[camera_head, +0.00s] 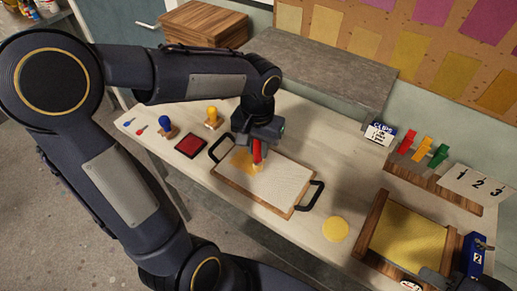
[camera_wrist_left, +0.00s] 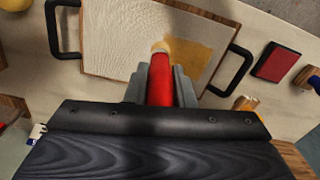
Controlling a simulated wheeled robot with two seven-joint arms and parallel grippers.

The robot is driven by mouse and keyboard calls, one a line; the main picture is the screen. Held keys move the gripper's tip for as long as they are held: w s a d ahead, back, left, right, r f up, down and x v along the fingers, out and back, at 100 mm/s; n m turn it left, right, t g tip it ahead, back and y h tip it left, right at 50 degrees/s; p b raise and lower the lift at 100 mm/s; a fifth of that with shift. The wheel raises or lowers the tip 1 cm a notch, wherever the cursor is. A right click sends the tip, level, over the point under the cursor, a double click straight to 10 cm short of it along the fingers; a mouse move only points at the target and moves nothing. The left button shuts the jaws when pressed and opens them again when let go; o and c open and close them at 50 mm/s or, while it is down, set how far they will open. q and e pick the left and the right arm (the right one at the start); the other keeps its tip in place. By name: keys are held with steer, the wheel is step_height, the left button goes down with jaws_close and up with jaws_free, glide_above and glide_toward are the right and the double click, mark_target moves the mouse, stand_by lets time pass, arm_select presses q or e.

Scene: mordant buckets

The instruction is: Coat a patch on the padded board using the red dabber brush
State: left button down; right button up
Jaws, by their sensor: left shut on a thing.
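The padded board (camera_head: 275,185), pale with a wooden rim and two black handles, lies on the table; it also shows in the wrist view (camera_wrist_left: 118,38). A yellow-ochre patch (camera_head: 241,160) covers part of its pad near the left end, also seen in the wrist view (camera_wrist_left: 195,58). My left gripper (camera_head: 258,140) is shut on the red dabber brush (camera_head: 257,152), held tip down over the board. In the wrist view the brush (camera_wrist_left: 160,80) has its pale tip at the patch's edge; contact is unclear. A dark part at the bottom right may be my right gripper (camera_head: 436,281), mostly cut off.
A wooden tray with a yellow surface (camera_head: 405,240) and a yellow disc (camera_head: 335,229) lie to the right. A red pad (camera_head: 190,145), blue knob (camera_head: 165,123) and yellow knob (camera_head: 212,113) stand left. Coloured clips (camera_head: 423,149) sit on a rack at the back right.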

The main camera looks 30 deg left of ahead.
arm_select(q)
steer(key=r+p, duration=0.2)
steer(key=r, duration=0.1)
steer(key=shift+d, duration=0.2)
steer(key=shift+a+r+p, duration=0.1)
steer(key=shift+r+p, duration=0.45)
steer(key=shift+r, duration=0.5)
steer(key=shift+f, duration=0.1)
